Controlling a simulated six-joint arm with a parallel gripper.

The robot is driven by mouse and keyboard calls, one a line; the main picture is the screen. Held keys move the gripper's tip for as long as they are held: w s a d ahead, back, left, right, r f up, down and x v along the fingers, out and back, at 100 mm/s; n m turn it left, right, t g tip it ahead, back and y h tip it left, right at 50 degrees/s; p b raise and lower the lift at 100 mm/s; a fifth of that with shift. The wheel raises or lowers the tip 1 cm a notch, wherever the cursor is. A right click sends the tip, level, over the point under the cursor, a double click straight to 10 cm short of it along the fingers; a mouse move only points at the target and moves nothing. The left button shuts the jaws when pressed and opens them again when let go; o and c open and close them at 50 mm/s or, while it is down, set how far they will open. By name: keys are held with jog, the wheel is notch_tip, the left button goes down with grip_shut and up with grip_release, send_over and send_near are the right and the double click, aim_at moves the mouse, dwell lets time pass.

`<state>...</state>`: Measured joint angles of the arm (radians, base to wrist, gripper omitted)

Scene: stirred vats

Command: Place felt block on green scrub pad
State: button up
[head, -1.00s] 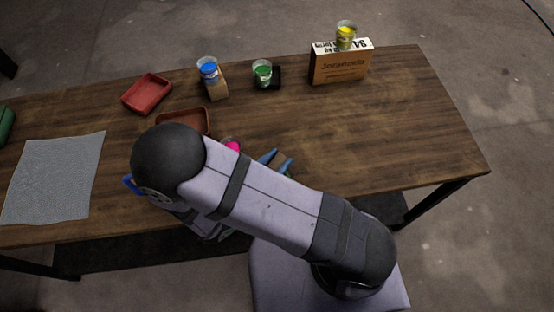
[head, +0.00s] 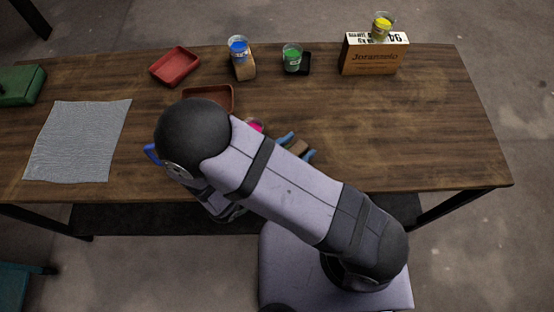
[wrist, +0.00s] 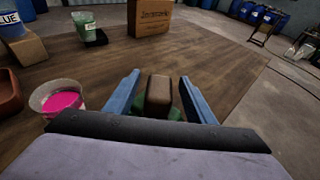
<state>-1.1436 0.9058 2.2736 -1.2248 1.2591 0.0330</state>
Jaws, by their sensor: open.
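My gripper (wrist: 160,97) is open, its two blue fingers on either side of a brown block, which I take to be the felt block (wrist: 159,91). Narrow gaps show between block and fingers. Green material, likely the green scrub pad (wrist: 174,114), shows low beside the block and appears to be under it; most of it is hidden. In the head view my gripper (head: 298,147) points away to the upper right over the table, with brown between its fingertips. My arm hides much of that spot.
A beaker of pink liquid (wrist: 58,98) stands just left of my gripper. A brown-red tray (head: 222,95), blue beaker (head: 238,50), green beaker (head: 292,57) and box (head: 375,56) with a yellow beaker (head: 382,26) stand farther back. The table's right side is clear.

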jog(key=b+v, duration=0.2)
jog(key=v, duration=0.9)
jog(key=shift+s+r, duration=0.1)
jog(key=shift+r, duration=0.05)
jog(key=d+r+m+g+y+p, duration=0.2)
jog(key=d+m+g+y, duration=0.3)
jog(key=m, duration=0.8)
jog(key=w+d+r+m+g+y+p, duration=0.1)
jog(key=d+m+g+y, duration=0.4)
jog(key=d+m, duration=0.6)
jog(key=shift+r+m+p, duration=0.4)
jog(key=shift+r+m, duration=0.5)
jog(key=shift+m, duration=0.6)
